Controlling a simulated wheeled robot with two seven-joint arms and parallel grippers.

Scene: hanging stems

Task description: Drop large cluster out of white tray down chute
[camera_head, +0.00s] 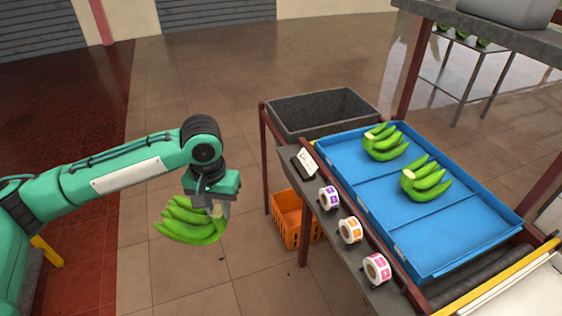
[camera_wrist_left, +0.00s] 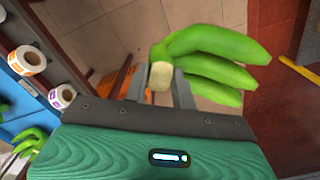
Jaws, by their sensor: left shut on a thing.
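My left gripper (camera_head: 219,208) is shut on the crown of a green banana cluster (camera_head: 185,222), which hangs in the air over the tiled floor, left of the sorting stand. In the left wrist view the gripper's fingers (camera_wrist_left: 160,84) clamp the pale crown, and several green fingers of the cluster (camera_wrist_left: 215,62) spread to the right. Two other green clusters lie in a blue tray: one at the back (camera_head: 384,143) and one nearer the middle (camera_head: 426,181). I see no clearly white tray holding bananas, and cannot tell which thing is the chute. My right gripper is out of view.
The blue tray (camera_head: 455,240) rests on a red-framed stand. A dark grey open bin (camera_head: 322,112) stands behind it. An orange crate (camera_head: 290,220) sits low beneath. Purple (camera_head: 328,198), orange (camera_head: 349,230) and pink (camera_head: 376,268) label rolls line the grey ledge. Floor around the held cluster is clear.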

